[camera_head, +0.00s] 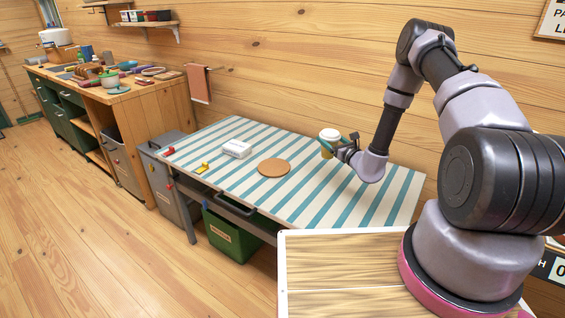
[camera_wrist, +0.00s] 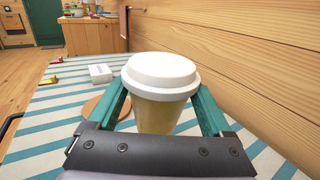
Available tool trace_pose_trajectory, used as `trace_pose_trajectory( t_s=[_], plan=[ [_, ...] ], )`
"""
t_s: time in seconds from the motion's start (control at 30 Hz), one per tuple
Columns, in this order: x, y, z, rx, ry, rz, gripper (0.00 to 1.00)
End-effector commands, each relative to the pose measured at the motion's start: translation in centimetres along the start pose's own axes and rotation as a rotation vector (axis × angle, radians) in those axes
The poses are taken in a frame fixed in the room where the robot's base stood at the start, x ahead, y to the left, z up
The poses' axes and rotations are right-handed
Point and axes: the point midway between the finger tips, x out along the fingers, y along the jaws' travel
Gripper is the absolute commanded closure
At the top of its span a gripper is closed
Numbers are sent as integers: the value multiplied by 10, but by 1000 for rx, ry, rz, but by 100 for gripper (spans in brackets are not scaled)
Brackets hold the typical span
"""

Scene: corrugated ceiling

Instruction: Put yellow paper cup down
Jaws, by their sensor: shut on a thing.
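The yellow paper cup (camera_head: 327,150) with a white lid is upright at the right part of the striped table (camera_head: 310,205). My gripper (camera_head: 331,148) is shut on it from the right. In the wrist view the cup (camera_wrist: 157,117) fills the middle, between the two teal fingers of my gripper (camera_wrist: 160,103), with its white lid above them. The cup's base is hidden behind the gripper body, so I cannot tell whether it touches the tabletop.
A round brown coaster (camera_head: 274,168) lies left of the cup. A white box (camera_head: 237,149), a yellow item (camera_head: 203,167) and a red item (camera_head: 169,151) are farther left. The wooden wall (camera_wrist: 265,60) runs close on the right. The table's front right is clear.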

Motion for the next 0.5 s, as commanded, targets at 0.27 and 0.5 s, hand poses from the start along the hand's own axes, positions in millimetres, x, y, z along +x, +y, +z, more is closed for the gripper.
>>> trace_pose_trajectory(
  t_s=[0.27, 0.5],
  plan=[
    [8, 16, -57, -7, 25, 111, 67],
    [8, 14, -84, -8, 21, 107, 67]
  ],
)
